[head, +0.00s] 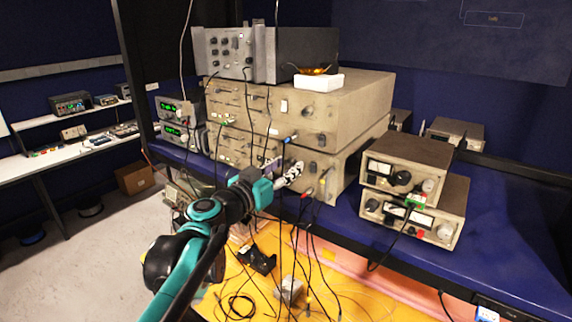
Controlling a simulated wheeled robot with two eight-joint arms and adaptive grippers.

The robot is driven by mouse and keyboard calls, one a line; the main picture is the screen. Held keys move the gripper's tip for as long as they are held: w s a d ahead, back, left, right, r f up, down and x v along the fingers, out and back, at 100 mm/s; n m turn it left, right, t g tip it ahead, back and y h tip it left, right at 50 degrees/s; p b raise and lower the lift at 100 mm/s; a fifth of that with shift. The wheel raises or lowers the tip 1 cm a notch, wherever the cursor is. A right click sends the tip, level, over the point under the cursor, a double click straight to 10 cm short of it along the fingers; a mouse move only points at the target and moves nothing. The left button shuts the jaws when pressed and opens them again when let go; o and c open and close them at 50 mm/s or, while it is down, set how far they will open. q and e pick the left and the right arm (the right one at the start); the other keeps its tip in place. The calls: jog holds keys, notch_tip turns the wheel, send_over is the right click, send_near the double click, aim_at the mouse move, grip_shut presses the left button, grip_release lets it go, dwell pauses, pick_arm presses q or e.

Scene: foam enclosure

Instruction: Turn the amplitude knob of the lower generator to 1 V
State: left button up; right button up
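Two wide beige instruments are stacked on the blue bench, an upper one (337,106) and a lower one (345,165). Their fronts carry several dark knobs, cables and plugs; the knob labels are too small to read. My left arm reaches in from the bottom left. Its gripper (291,176) is at the front of the lower beige instrument and covers part of its panel. Whether the fingers touch a knob or are open or shut is too small to tell. A dark knob (313,168) shows just right of the gripper. My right gripper is out of view.
A grey instrument (228,54) and a white tray (319,82) sit on top of the stack. Two smaller meter boxes (408,165) are stacked at the right. Units with green displays (175,107) stand at the left. Black cables (312,250) hang in front of the stack.

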pick_arm(q)
jog(key=shift+w, duration=0.15)
grip_shut()
jog(key=shift+n, duration=0.4)
jog(key=n, duration=0.4)
jog(key=shift+n+b, duration=0.4)
jog(key=shift+n, duration=2)
jog(key=shift+r, duration=0.1)
grip_release()
